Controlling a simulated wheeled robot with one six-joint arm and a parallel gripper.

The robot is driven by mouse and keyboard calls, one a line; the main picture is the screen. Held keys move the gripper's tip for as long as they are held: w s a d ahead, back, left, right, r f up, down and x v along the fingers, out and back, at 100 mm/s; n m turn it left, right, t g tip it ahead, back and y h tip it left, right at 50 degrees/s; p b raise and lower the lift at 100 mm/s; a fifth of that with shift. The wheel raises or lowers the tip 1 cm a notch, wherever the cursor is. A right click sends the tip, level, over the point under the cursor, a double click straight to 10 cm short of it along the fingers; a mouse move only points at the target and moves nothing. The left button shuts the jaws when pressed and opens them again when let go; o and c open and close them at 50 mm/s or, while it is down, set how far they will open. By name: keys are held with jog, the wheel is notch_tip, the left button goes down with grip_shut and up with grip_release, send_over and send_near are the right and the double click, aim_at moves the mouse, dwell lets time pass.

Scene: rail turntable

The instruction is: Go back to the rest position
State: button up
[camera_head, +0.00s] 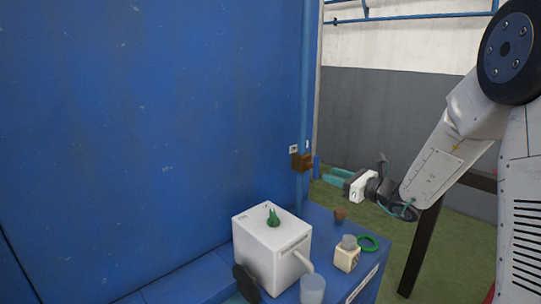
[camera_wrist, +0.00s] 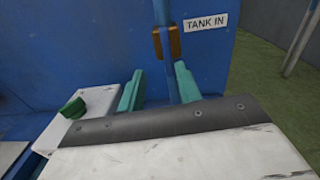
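My gripper (camera_head: 328,175) is at the end of my arm, to the right of the blue wall and above the far right part of the blue bench. Its two teal fingers point left in the head view. In the wrist view the fingers of my gripper (camera_wrist: 159,82) stand apart with nothing held between them. A blue vertical pipe (camera_wrist: 163,12) with a brown-orange fitting (camera_wrist: 170,42) shows beyond the gap. I cannot tell whether the fingers touch anything.
A white box (camera_head: 262,262) with a green knob (camera_head: 273,218) stands on the blue bench (camera_head: 318,220). A green ring (camera_head: 368,243), a small cream block (camera_head: 346,260), a brown cup (camera_head: 340,214) and a translucent cup (camera_head: 312,291) are nearby. A "TANK IN" label (camera_wrist: 206,23) is right of the pipe.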

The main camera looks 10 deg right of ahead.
jog(key=s+a+f+n+g, duration=0.1)
jog(key=s+a+n+g, duration=0.45)
jog(key=s+n, duration=0.35)
jog(key=s+a+n+g, duration=0.4)
jog(key=s+n+g, duration=0.25)
jog(key=s, duration=0.45)
jog(key=s+d+r+n+h, duration=0.1)
jog(key=s+d+n+h, duration=0.2)
jog(key=s, duration=0.4)
jog(key=s+d+r+n+h, duration=0.2)
jog(key=s+d+n+h, duration=0.1)
jog(key=s, duration=0.4)
jog(key=s+d+r+n+h, duration=0.1)
jog(key=s+d+n+h, duration=0.1)
jog(key=s+n+h, duration=0.3)
jog(key=s+n, duration=0.1)
jog(key=s, duration=0.2)
jog(key=shift+d+r+g, duration=0.3)
jog(key=shift+d+r, duration=0.05)
jog(key=shift+d, duration=0.05)
